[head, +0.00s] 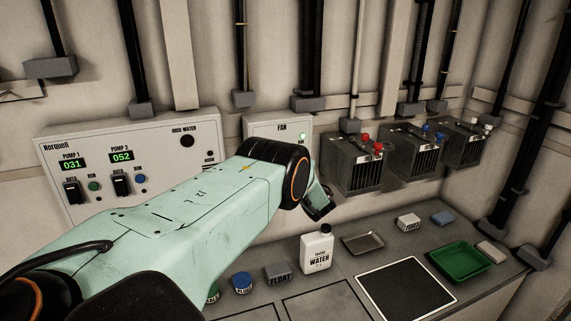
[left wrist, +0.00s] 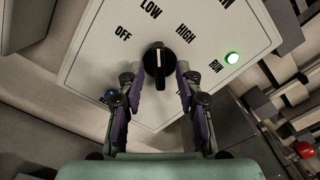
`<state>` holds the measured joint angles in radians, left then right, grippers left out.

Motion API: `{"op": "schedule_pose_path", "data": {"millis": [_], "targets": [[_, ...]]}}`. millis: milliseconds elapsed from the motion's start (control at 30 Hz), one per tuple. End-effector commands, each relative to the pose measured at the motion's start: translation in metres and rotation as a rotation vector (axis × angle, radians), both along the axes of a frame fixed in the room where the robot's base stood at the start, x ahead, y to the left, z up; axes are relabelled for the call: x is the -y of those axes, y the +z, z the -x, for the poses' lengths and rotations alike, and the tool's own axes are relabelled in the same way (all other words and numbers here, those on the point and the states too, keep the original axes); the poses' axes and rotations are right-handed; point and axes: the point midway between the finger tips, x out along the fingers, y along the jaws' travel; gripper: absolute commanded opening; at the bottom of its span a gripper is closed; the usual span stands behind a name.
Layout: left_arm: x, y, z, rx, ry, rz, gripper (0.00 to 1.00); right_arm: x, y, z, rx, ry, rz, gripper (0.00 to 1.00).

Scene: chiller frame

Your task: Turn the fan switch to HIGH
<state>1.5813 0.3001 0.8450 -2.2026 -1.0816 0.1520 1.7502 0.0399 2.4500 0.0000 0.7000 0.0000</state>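The fan panel (head: 260,124) is on the wall in the head view, with a lit green light (head: 302,136); my left arm hides its knob there. In the left wrist view the black fan switch (left wrist: 158,62) sits on the white panel (left wrist: 90,62) amid the labels OFF, LOW and HIGH. Its handle stands upright in the picture, roughly in line with LOW; HIGH is to its upper right. My left gripper (left wrist: 157,74) is open, one finger on each side of the switch, with gaps visible; contact is not seen. My right gripper is not in view.
The pump panel (head: 112,130) is on the wall left of the fan panel. Grey boxes with coloured terminals (head: 358,168) are to the right. Below, the counter holds a white water bottle (head: 317,250), a green tray (head: 462,258) and several small blocks.

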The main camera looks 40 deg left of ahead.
Motion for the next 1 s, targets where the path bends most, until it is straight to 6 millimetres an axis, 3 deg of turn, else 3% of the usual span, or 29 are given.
{"op": "schedule_pose_path", "data": {"millis": [200,600,1000], "targets": [[-0.014,-0.001,-0.007,0.002,0.001,-0.001,0.35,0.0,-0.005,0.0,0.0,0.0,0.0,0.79],[-0.018,0.0,-0.009,0.0,0.0,0.0,0.35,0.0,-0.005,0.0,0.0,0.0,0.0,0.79],[-0.017,0.0,-0.009,0.0,0.0,0.0,0.02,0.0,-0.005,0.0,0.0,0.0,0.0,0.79]]}}
